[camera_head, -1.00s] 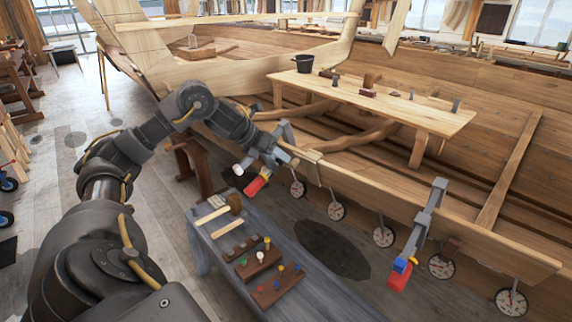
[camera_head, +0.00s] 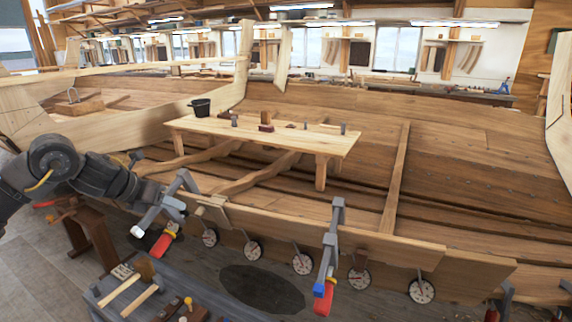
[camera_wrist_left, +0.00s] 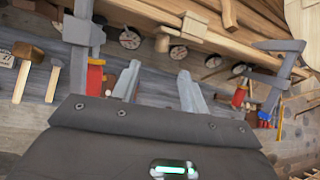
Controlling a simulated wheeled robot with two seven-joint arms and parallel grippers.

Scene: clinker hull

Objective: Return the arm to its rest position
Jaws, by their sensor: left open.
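My left arm comes in from the left in the head view, and its gripper (camera_head: 138,182) is near a grey clamp (camera_head: 180,188) with a red handle on the hull's edge. In the left wrist view my left gripper (camera_wrist_left: 157,86) is open, its two pale grey fingers apart with nothing between them. That view shows a clamp with a red handle (camera_wrist_left: 95,76) left of the fingers and another grey clamp (camera_wrist_left: 280,68) to the right. I cannot tell whether the gripper touches anything in the head view. My right gripper is not in view.
A second clamp (camera_head: 329,255) hangs on the hull plank, with several round dials (camera_head: 302,262) below the edge. A low tool bench (camera_head: 95,297) with mallets stands front left.

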